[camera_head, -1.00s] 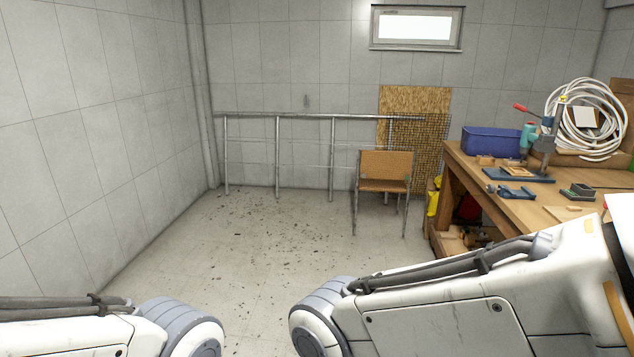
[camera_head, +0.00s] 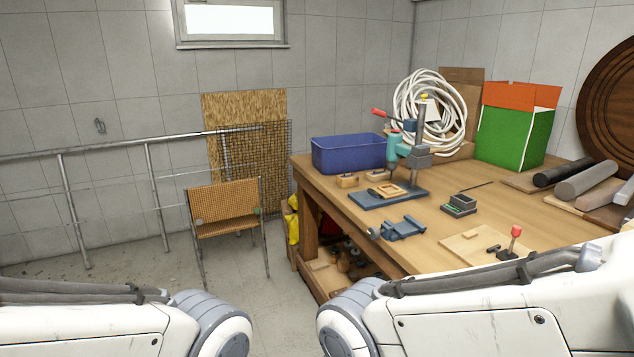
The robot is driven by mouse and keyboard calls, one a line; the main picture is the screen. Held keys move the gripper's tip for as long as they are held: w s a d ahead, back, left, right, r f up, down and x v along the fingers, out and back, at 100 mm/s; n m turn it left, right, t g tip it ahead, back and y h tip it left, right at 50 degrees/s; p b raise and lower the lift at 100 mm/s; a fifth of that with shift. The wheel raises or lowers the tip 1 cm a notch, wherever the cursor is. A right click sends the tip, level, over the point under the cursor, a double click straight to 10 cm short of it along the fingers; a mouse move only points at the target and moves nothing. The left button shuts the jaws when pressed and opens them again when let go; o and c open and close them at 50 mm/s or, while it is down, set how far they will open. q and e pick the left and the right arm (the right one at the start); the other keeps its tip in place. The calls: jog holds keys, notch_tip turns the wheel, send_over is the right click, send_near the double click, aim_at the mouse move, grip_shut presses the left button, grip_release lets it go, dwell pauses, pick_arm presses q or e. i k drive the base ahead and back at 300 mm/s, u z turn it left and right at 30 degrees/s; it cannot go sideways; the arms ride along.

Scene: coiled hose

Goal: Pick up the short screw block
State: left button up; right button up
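Two small wooden blocks stand on the workbench in front of the blue bin: a left block (camera_head: 347,181) and a right block (camera_head: 376,176). Each seems to have something small on top. They look like screw blocks, but at this size I cannot tell which is the short one. Parts of both my arms show along the bottom of the view. Neither gripper is in view, so I cannot see whether they hold anything. Both blocks stand well beyond my visible arm links.
The workbench (camera_head: 440,222) holds a blue bin (camera_head: 348,153), a drill press (camera_head: 408,160), a blue vise (camera_head: 400,229), a coiled white hose (camera_head: 402,96), a green box (camera_head: 512,137) and a red-handled clamp (camera_head: 514,243). A chair (camera_head: 224,210) stands on the floor to its left.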

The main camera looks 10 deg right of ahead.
aim_at(347, 180)
jog(key=z, duration=0.2)
jog(key=i, duration=0.9)
jog(key=u, duration=0.75)
jog(key=i, duration=2.15)
jog(key=z, duration=0.7)
